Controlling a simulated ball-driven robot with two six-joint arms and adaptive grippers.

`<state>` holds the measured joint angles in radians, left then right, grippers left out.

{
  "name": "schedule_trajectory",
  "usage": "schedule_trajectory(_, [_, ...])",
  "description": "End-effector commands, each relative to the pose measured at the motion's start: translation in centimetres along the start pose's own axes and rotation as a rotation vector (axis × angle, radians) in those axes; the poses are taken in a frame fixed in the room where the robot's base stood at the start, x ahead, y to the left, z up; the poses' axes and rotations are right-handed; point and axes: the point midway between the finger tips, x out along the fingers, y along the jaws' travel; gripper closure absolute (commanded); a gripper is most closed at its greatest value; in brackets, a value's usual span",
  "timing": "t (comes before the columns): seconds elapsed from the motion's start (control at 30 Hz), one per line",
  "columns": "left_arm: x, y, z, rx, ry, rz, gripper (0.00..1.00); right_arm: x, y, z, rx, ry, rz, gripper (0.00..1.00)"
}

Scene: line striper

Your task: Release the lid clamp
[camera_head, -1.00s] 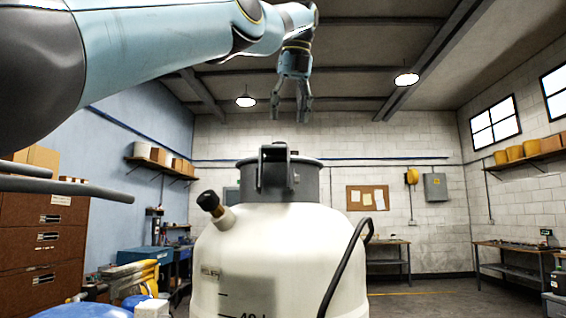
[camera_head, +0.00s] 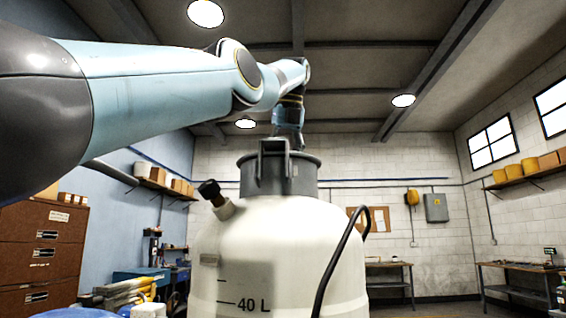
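A white tank (camera_head: 275,255) marked 40 L stands upright in the middle of the camera_head view. A dark grey lid (camera_head: 248,172) with a collar sits on its top. The lid clamp (camera_head: 273,160), a dark grey upright bracket, rises at the lid's front. My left gripper (camera_head: 289,141) points down at the lid, behind the clamp from this view. Its fingertips are mostly hidden by the clamp, so I cannot tell how far apart they are or whether they touch anything. My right gripper is not in view.
A black-capped spout (camera_head: 211,192) sticks out of the tank's left shoulder. A black hose (camera_head: 340,250) arches along its right side. Brown drawers (camera_head: 40,250) stand at the left and a workbench (camera_head: 520,273) at the right. The air above the tank's right side is clear.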

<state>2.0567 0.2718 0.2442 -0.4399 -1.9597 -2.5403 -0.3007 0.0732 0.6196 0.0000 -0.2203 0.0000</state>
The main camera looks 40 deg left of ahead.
Motion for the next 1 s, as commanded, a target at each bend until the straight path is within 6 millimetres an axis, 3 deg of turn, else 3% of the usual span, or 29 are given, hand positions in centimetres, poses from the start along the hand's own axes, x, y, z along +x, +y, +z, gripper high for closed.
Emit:
schedule_trajectory(0.1, [-0.04, 0.00, 0.01, 0.000, 0.000, 0.000, 0.48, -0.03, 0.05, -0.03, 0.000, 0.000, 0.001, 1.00])
schedule_trajectory(0.5, [-0.03, 0.00, 0.00, 0.000, 0.000, 0.000, 1.00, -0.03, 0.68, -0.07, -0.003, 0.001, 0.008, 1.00])
schedule_trajectory(1.0, [-0.04, -0.03, 0.00, -0.011, 0.000, 0.005, 1.00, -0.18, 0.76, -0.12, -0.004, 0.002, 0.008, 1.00])
